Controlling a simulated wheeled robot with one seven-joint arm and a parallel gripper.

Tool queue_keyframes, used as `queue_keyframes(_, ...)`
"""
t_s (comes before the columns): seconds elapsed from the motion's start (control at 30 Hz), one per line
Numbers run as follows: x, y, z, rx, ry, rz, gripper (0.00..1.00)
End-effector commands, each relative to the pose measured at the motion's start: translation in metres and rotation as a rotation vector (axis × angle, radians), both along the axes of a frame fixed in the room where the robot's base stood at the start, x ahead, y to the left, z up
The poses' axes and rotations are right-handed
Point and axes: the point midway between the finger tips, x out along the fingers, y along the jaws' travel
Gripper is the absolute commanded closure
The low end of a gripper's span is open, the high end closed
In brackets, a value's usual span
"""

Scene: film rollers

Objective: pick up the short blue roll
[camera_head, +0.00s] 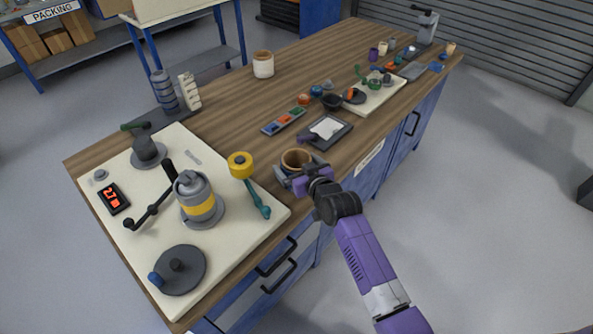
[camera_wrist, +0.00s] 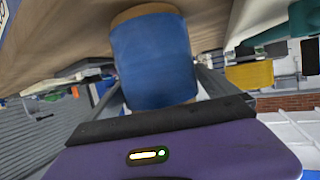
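The short blue roll (camera_wrist: 153,60) fills the middle of the wrist view, a blue cylinder with a brown end. In the head view its hollow brown top (camera_head: 297,157) shows near the front edge of the wooden bench, and it appears to stand upright. My gripper (camera_head: 296,176) is right beside it at the bench edge. In the wrist view a grey finger lies on each side of the roll, with the roll between them. The fingers look spread, with no clear grip on it. Their tips are partly hidden by the roll.
A dark tray with a white sheet (camera_head: 326,129) lies just behind the roll. A cream board (camera_head: 240,208) with a grey winder, a crank and a yellow roll (camera_head: 240,160) is to the left. A pale roll (camera_head: 263,66) stands farther back. The back middle of the bench is clear.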

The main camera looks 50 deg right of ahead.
Motion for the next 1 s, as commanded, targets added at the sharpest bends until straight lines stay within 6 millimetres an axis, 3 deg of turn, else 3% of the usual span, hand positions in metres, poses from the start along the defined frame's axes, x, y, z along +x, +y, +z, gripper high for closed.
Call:
queue_keyframes(0.03,0.000,0.000,0.000,0.000,0.000,0.000,0.14)
queue_keyframes(0.33,0.000,0.000,0.000,0.000,0.000,0.000,0.71)
queue_keyframes(0.77,0.000,0.000,0.012,-0.002,-0.002,0.000,0.71)
queue_keyframes(0.87,0.000,0.000,0.026,-0.002,-0.005,0.000,0.71)
queue_keyframes(1.0,0.001,0.000,0.059,-0.004,-0.007,0.000,0.71)
